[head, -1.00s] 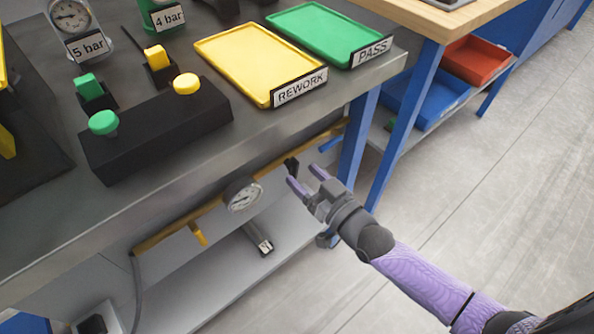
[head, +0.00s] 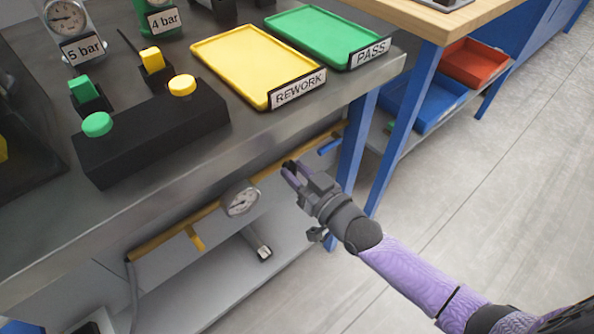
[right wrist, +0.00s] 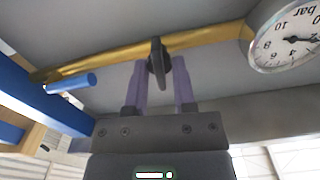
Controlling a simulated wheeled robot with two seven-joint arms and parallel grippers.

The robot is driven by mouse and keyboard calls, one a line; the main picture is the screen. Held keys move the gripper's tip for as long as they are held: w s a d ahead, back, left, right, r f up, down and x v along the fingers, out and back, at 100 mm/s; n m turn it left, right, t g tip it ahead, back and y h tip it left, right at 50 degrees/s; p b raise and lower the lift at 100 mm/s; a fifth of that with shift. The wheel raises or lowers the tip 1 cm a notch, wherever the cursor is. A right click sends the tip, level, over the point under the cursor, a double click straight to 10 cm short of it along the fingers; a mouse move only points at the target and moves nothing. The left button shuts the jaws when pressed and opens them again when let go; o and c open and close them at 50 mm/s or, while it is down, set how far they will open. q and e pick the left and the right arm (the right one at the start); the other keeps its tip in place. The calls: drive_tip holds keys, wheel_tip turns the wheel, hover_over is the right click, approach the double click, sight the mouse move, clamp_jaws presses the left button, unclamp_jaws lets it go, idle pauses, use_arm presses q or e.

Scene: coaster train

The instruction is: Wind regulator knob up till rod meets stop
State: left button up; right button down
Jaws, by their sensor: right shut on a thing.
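The black regulator knob (right wrist: 157,60) sits on the brass pipe (right wrist: 205,40) under the bench top. In the head view the knob (head: 289,164) is mostly hidden by my gripper. My right gripper (head: 291,172) reaches it from the front right. In the right wrist view my right gripper (right wrist: 160,72) has its purple fingers on either side of the knob, shut on it. A round pressure gauge (head: 240,199) is on the pipe, left of the knob, and it shows upside down in the right wrist view (right wrist: 288,36). I cannot make out a rod or stop. My left gripper is out of view.
A yellow valve handle (head: 194,238) hangs from the pipe at the left. A blue handle (right wrist: 72,83) is beyond the knob. The bench edge (head: 215,155) overhangs the pipe, and a blue leg (head: 352,140) stands close by. A grey lower shelf (head: 200,290) lies beneath.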

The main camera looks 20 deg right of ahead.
drive_tip(key=shift+r+n+p, duration=0.25)
drive_tip(key=shift+n+p, duration=0.2)
drive_tip(key=shift+n, duration=0.05)
drive_tip(key=shift+f, duration=0.25)
drive_tip(key=shift+c, duration=2.2)
unclamp_jaws()
drive_tip(key=shift+s, duration=0.2)
drive_tip(key=p+v, duration=0.3)
drive_tip(key=v, duration=0.6)
drive_tip(key=shift+s, duration=0.25)
